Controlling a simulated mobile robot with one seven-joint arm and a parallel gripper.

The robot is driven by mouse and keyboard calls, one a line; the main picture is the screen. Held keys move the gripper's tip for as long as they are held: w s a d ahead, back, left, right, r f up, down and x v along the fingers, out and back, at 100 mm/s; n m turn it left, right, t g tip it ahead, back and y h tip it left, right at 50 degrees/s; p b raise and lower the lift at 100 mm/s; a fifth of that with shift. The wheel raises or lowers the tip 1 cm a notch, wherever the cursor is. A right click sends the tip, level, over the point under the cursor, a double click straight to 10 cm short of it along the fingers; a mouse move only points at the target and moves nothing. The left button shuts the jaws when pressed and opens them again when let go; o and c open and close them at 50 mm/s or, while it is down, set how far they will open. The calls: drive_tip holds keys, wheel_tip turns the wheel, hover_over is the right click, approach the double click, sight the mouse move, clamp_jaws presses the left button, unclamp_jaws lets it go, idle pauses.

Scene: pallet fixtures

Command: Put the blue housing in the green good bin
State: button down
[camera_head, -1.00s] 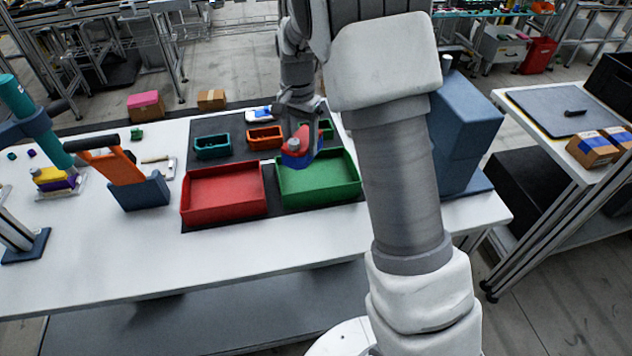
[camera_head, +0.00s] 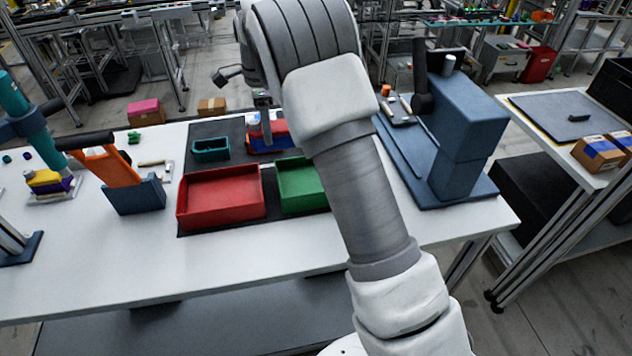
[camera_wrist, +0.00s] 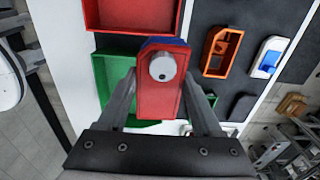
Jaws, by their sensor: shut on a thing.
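My gripper (camera_wrist: 163,92) is shut on a blue housing (camera_wrist: 160,41) that is mostly hidden under a red cover (camera_wrist: 155,105) with a round silver knob on top. In the head view the held blue housing (camera_head: 277,141) shows behind the bins, at the left of my arm. I cannot tell its exact height. The green bin (camera_head: 301,186) stands on the dark mat, its right part hidden by my arm; the part I see is empty. In the wrist view the green bin (camera_wrist: 106,75) lies beneath and to the left of the held housing.
An empty red bin (camera_head: 220,196) stands left of the green one. A teal housing (camera_head: 210,150) is behind it. The wrist view shows an orange housing (camera_wrist: 222,50) and a white-and-blue piece (camera_wrist: 269,57). A tall blue fixture (camera_head: 468,125) stands at the right.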

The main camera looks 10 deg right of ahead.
drive_tip(key=s+d+f, duration=0.1)
drive_tip(key=d+f, duration=0.1)
drive_tip(key=d, duration=0.1)
drive_tip(key=s+d+f, duration=0.2)
drive_tip(key=d, duration=0.1)
drive_tip(key=s+d+f, duration=0.2)
drive_tip(key=d, duration=0.2)
drive_tip(key=shift+s+f, duration=0.1)
drive_tip(key=shift+f, duration=0.25)
drive_tip(key=shift+d+f, duration=0.1)
drive_tip(key=shift+f, duration=1.95)
drive_tip(key=shift+f, duration=0.1)
drive_tip(key=shift+c, duration=0.2)
unclamp_jaws()
